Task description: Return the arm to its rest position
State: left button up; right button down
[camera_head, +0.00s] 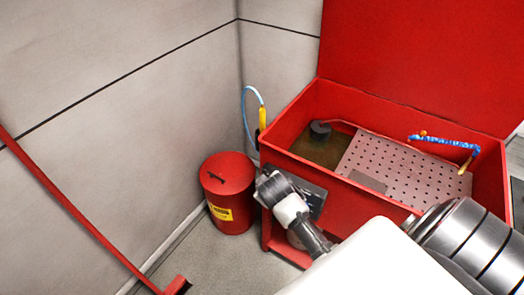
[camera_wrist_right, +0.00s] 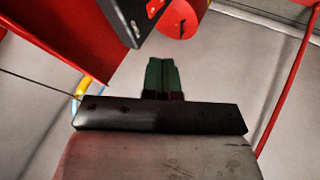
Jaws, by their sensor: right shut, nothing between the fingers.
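My right gripper (camera_wrist_right: 162,78) shows in the right wrist view. Its two dark green fingers are together with nothing between them, and they stick out beyond a dark crossbar. In the head view, the end of my right arm is beside the front left corner of the red parts washer (camera_head: 385,208), just right of a red bin (camera_head: 228,192). The fingers are hard to make out there. My left gripper is in neither view.
The washer's red lid (camera_head: 425,55) stands open over a perforated tray (camera_head: 400,165). A dark control box (camera_wrist_right: 133,18) is close to the right gripper in the wrist view. Grey walls stand behind and left. A red rail (camera_head: 85,218) crosses the left side. Some floor is clear.

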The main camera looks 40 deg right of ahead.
jog(key=s+a+f+g+y, duration=0.1)
jog(key=s+a+f, duration=0.1)
jog(key=s+f, duration=0.5)
jog(key=s+a+f+g+y+b, duration=0.1)
jog(key=s+a+f, duration=0.15)
jog(key=f, duration=0.85)
jog(key=s+a+f+g+y, duration=0.1)
jog(key=s+f, duration=0.4)
jog(key=f, duration=0.4)
jog(key=s+a+f+g, duration=0.1)
jog(key=s+f, duration=0.3)
jog(key=s, duration=0.4)
jog(key=s+a+f+g+b, duration=0.1)
jog(key=s+f, duration=0.3)
jog(key=s, duration=0.4)
jog(key=s+a+f, duration=0.1)
jog(key=s+f, duration=0.2)
jog(key=s, duration=0.6)
jog(key=shift+f+m+g+y, duration=0.3)
jog(key=shift+f+g+y, duration=0.1)
